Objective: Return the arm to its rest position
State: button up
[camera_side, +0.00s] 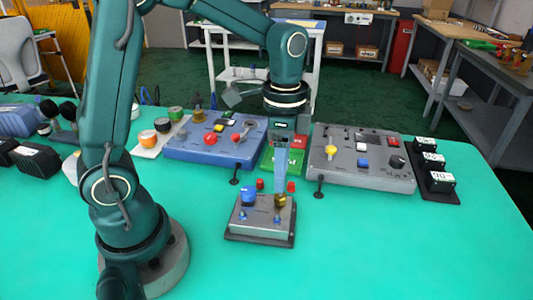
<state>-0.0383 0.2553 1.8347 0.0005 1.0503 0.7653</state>
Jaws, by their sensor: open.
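My gripper (280,186) points straight down over the right part of a small grey box (264,227) on the teal table. The box carries a blue knob (248,197), a brass-coloured knob (281,200), small red parts and small blue parts. My fingertips are just above or around the brass-coloured knob; I cannot tell whether they touch it. The gap between my fingers is hard to see from this side. My arm is bent over from its base at the left.
A blue control panel (190,153) stands behind to the left and a grey control panel (345,178) to the right. Black blocks with white labels (440,180) are at the far right. Dark objects (36,160) lie at the left edge. The table's front right (400,250) is clear.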

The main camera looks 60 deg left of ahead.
jog(key=s+d+r+n+t, duration=0.1)
jog(key=s+r+n+t, duration=0.4)
jog(key=s+n, duration=0.3)
jog(key=shift+s+r+t, duration=0.3)
jog(key=shift+s+r, duration=0.1)
jog(key=shift+s, duration=0.75)
